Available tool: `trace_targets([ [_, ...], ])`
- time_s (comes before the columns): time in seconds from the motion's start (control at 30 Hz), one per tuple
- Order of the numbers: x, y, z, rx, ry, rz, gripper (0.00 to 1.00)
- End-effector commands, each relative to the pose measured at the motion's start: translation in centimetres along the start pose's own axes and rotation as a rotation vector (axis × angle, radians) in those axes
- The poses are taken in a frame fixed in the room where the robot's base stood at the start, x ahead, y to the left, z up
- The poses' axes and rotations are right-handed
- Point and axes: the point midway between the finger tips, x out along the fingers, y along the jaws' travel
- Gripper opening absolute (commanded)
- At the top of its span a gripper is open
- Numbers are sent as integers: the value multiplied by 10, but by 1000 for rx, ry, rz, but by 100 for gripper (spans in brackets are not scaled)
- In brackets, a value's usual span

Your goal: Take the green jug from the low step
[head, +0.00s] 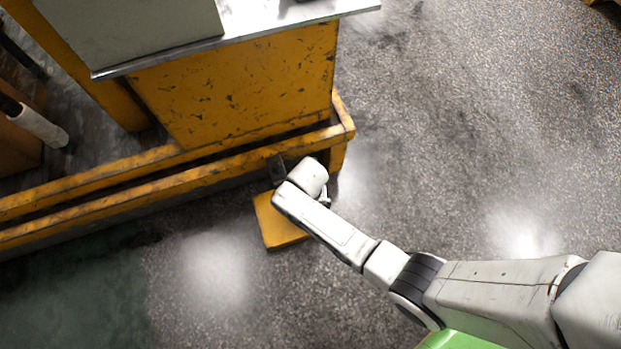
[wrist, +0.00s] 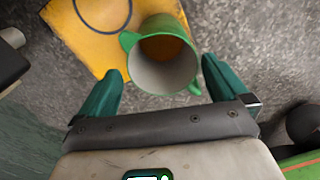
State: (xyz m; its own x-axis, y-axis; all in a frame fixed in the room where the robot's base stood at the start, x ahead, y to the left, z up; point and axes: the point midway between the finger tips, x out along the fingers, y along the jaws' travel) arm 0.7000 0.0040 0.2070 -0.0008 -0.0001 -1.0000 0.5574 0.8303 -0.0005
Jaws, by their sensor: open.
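The green jug (wrist: 163,78) stands in the wrist view with its mouth toward the camera; its inside looks pale with an orange-brown bottom. It is on or over the edge of the yellow low step (wrist: 68,22), which also shows in the head view (head: 277,225). My gripper (wrist: 165,85) is open, with one green finger to the left of the jug and one to the right. In the picture the jug lies between and slightly beyond the fingertips; I cannot tell the height gap. In the head view my arm hides the jug.
A dark ring-shaped outline (wrist: 103,10) shows on the step. A yellow machine frame (head: 240,85) with a metal top (head: 290,18) stands just behind the step. Its low yellow rail (head: 150,185) runs left. Speckled floor (head: 450,130) to the right is clear.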

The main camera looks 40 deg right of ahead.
Motion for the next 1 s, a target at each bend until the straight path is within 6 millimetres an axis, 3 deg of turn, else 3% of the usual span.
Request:
trace_targets([
  [0.03, 9, 0, 0, 0, 0, 0, 100],
  [0.33, 24, -1, -1, 2, 0, 0, 100],
  [0.63, 62, -3, -5, 2, -1, 0, 100],
  [0.93, 65, -3, -5, 2, 0, 0, 100],
  [1.0, 65, -3, -5, 2, 0, 0, 95],
])
